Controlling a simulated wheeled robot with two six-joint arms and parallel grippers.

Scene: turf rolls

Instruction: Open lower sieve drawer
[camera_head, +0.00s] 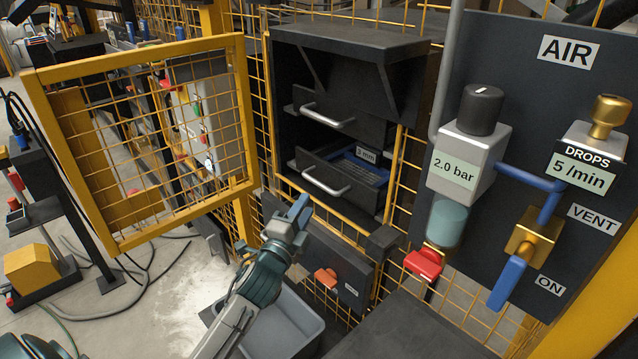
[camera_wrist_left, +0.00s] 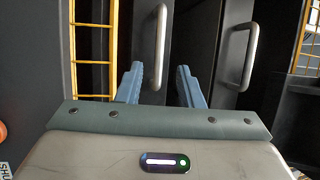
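The lower sieve drawer (camera_head: 318,172) sits in a dark cabinet with a pale bar handle (camera_head: 325,181) on its front. A blue sieve (camera_head: 358,168) and a size label show behind that front. My left gripper (camera_head: 297,208) is below and slightly left of the handle, apart from it. In the left wrist view its two blue fingers (camera_wrist_left: 160,85) stand apart with nothing between them. The lower handle (camera_wrist_left: 161,45) appears ahead, lined up with the gap. The upper drawer's handle (camera_wrist_left: 250,55) lies right of it. My right gripper is not in view.
The upper drawer (camera_head: 335,107) is just above. A yellow mesh door (camera_head: 150,140) stands swung open at left. A panel with an orange knob (camera_head: 326,277) and a grey bin (camera_head: 285,325) are below. An air panel (camera_head: 510,100) with valves stands at right.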

